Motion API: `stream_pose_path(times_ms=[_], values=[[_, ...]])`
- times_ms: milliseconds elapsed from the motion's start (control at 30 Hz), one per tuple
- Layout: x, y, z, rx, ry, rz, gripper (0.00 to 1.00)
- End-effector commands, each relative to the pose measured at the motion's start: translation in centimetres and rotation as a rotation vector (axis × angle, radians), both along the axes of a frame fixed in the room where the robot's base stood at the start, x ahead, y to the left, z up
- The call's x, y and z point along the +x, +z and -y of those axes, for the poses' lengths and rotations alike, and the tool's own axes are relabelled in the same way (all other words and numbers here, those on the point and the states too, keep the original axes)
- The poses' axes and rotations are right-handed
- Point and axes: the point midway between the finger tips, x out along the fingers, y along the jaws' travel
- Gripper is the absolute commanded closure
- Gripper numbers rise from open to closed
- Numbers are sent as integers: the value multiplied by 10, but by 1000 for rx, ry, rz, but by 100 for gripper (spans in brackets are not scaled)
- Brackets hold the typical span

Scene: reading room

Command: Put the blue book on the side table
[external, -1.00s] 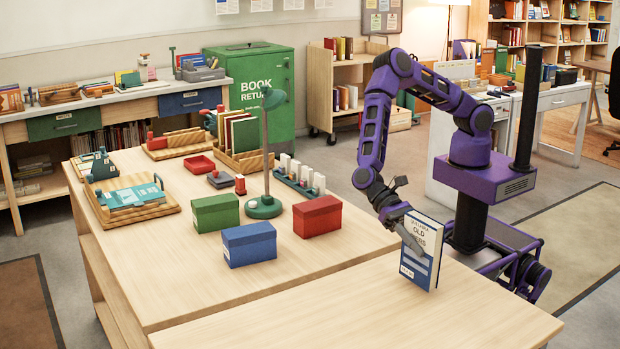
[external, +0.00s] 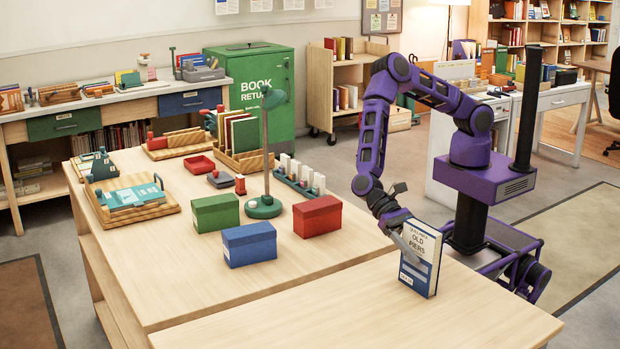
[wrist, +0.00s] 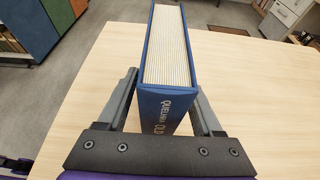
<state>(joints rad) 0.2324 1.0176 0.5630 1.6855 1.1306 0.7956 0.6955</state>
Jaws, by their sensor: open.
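The blue book (external: 421,258), with a white panel and the words "OLD PIERS" on its cover, stands upright on the near light-wood table (external: 350,318), by its right edge. In the wrist view the book (wrist: 168,60) shows its page edges and blue spine between my fingers. My gripper (external: 402,245) is open around the book, with one finger on each side; in the wrist view the gripper (wrist: 165,105) shows a gap beside the right finger. Whether either finger touches the book I cannot tell. The side table cannot be told by name from the other tables.
A larger table (external: 165,265) behind holds a blue box (external: 249,244), a green box (external: 215,212), a red box (external: 317,216) and a green lamp (external: 264,205). The near table is clear left of the book.

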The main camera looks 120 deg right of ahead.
Motion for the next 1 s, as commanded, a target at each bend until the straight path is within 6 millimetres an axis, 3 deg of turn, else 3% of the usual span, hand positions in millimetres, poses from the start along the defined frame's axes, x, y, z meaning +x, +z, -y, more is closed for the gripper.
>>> stream_pose_path(times_ms=[433, 600, 1000], values=[[1, 33, 80, -2, -5, 2, 33], [1, 42, 102, -1, -1, 2, 33], [0, 46, 111, 0, 0, 0, 33]])
